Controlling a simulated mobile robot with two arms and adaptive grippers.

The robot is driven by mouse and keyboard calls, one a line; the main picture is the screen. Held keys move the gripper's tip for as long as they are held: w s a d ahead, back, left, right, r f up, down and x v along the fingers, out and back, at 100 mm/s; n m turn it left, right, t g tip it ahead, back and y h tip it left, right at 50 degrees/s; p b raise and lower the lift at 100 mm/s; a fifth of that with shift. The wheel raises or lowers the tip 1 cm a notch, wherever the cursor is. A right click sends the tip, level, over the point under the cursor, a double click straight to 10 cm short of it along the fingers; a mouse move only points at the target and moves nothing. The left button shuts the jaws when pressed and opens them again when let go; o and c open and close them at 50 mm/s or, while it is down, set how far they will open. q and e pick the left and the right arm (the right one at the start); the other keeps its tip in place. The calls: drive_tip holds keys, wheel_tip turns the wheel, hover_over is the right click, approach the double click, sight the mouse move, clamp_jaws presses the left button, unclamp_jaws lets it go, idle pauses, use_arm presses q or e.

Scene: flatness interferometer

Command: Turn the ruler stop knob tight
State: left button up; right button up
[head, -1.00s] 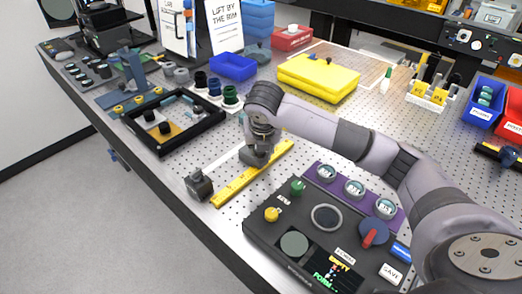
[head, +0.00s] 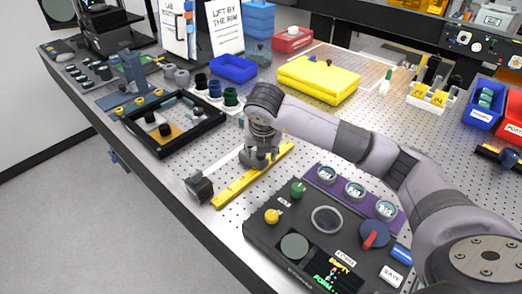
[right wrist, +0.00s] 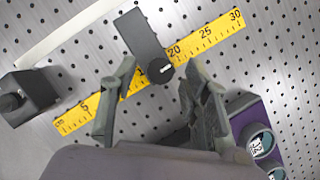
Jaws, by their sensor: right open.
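The yellow ruler (head: 232,187) lies on the perforated table and also shows in the right wrist view (right wrist: 213,39). A dark grey ruler stop (right wrist: 139,32) lies across it near the 15 to 20 marks. Its round black knob (right wrist: 160,71) has a white mark. My right gripper (right wrist: 160,66) is open, and in the wrist view the knob appears between its fingertips, with neither finger visibly touching it. In the head view the right gripper (head: 262,160) hangs low over the ruler's far part and hides the knob. My left gripper is not in view.
A dark block (head: 199,187) stands at the ruler's near end, by the table's front edge. A control box (head: 292,215) with knobs and a purple panel (head: 341,176) with round dials stand close right of the gripper. A black frame tray (head: 170,146) lies left.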

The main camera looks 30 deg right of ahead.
drive_tip(key=v, duration=1.2)
drive_tip(key=shift+a+f, duration=0.1)
